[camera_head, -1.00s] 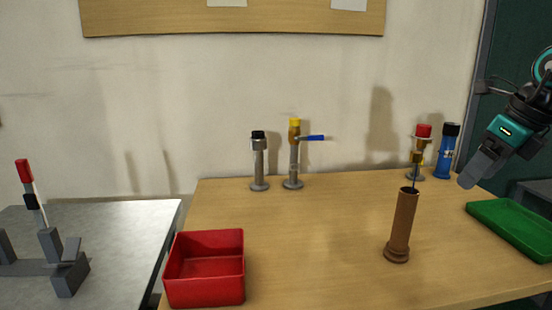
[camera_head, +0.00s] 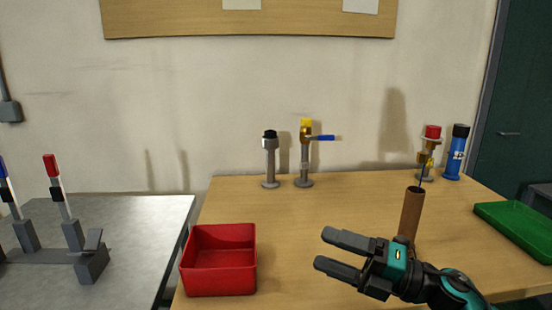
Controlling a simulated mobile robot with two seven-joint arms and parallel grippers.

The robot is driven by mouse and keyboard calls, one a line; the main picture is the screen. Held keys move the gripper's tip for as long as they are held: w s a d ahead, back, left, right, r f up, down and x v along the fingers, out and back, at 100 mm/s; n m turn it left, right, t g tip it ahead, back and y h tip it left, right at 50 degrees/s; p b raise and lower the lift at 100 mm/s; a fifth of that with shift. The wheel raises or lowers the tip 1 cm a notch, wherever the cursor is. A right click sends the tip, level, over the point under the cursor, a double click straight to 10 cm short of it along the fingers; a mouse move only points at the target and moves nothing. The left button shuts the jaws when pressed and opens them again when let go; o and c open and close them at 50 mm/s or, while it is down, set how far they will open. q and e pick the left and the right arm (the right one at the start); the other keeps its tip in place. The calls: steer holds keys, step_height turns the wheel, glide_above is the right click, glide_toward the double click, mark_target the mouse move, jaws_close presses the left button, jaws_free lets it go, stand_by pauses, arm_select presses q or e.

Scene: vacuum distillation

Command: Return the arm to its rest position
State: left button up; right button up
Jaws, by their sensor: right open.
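My right gripper (camera_head: 334,253) is open and empty, with its two dark fingers pointing left. It is above the front part of the wooden table (camera_head: 315,210), right of the red bin. My right arm (camera_head: 455,288) comes in from the bottom right. The gripper and wrist hide the lower part of an upright brown cylinder (camera_head: 411,211) with a thin dark rod (camera_head: 422,175) at its top. I cannot tell whether they touch. My left gripper is out of view.
A red open bin (camera_head: 219,260) is at the table's left. Valve-like posts, one black-topped (camera_head: 270,158) and one yellow-topped (camera_head: 304,152), stand behind. A red-topped fitting (camera_head: 428,152), blue bottle (camera_head: 455,152) and green tray (camera_head: 515,229) are right. A grey bench (camera_head: 140,225) holds levers (camera_head: 62,202).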

steer(key=s+d+f+m+t+h, duration=0.2)
steer(key=f+m+t+h, duration=0.35)
steer(key=m, duration=0.55)
steer(key=s+d+f+m+t+h, duration=0.1)
steer(key=d+f+m+t+h, duration=0.2)
steer(key=f+m+t+h, duration=0.5)
steer(key=s+d+f+m+g+h, duration=0.2)
steer(key=s+f+m+g+h, duration=0.1)
steer(key=s+f+m+g, duration=0.6)
steer(key=s+f+m+p, duration=0.1)
steer(key=s+f+m, duration=0.2)
steer(key=s+f, duration=0.3)
steer(key=shift+d+f+m+g, duration=0.3)
steer(key=shift+d+f+g, duration=0.05)
steer(key=shift+d, duration=0.05)
